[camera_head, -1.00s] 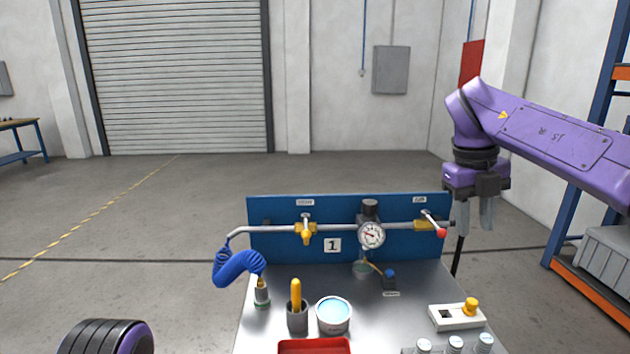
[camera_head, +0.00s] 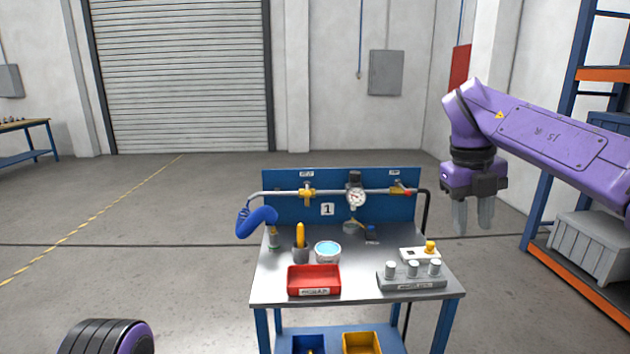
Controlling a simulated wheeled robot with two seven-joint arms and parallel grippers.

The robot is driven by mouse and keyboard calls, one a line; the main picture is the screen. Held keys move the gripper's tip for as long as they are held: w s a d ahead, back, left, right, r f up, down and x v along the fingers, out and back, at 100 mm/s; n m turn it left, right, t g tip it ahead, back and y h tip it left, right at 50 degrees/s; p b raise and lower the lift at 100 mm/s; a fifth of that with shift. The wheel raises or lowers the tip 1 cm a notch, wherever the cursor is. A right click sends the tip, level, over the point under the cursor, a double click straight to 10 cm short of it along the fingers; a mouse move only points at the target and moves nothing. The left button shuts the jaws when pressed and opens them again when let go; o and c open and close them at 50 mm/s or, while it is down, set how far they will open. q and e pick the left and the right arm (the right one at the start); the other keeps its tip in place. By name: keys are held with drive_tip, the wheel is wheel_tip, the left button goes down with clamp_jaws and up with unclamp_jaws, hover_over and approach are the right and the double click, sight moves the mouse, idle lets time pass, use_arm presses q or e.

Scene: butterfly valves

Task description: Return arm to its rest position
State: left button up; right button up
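My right arm comes in from the right, bent at its purple elbow, and its gripper (camera_head: 473,216) hangs with the fingers pointing down. The two grey fingers are apart with nothing between them. The gripper is clear of the workbench (camera_head: 350,290), to the right of its blue back panel (camera_head: 340,211). On the panel, a pipe carries a left yellow valve (camera_head: 307,194), a round gauge (camera_head: 356,197) and a right valve with a red-tipped handle (camera_head: 405,191). My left gripper is out of view; only a dark, purple-edged part of me shows at lower left.
The bench holds a red tray (camera_head: 314,281), a bowl of blue liquid (camera_head: 328,252), a cup with a yellow-handled tool (camera_head: 300,245) and a grey block with white knobs (camera_head: 412,276). A blue-orange shelf (camera_head: 545,200) stands at right. Floor around the bench is open.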

drive_tip(key=w+d+f+n+t+h, duration=0.4)
drive_tip(key=w+f+n+t+h, duration=0.4)
drive_tip(key=f, duration=0.4)
drive_tip(key=s+a+f+n+t+y, duration=0.1)
drive_tip(key=s+a+f+n+y, duration=0.15)
drive_tip(key=f+n, duration=0.6)
drive_tip(key=s+a+f+n+t+y, duration=0.1)
drive_tip(key=s+a+f+n+t, duration=0.2)
drive_tip(key=f, duration=1)
drive_tip(key=s+f+n+g+y, duration=0.35)
drive_tip(key=s+f+n, duration=0.25)
drive_tip(key=s+f, duration=0.8)
drive_tip(key=s+d+f+n+g, duration=0.1)
drive_tip(key=s+d+f+g, duration=0.1)
drive_tip(key=s, duration=0.9)
drive_tip(key=s+d+f+n+g, duration=0.2)
drive_tip(key=s+f+g, duration=0.1)
drive_tip(key=s, duration=0.8)
drive_tip(key=shift+s+f, duration=0.35)
drive_tip(key=shift+f, duration=0.5)
drive_tip(key=shift+n+g, duration=0.25)
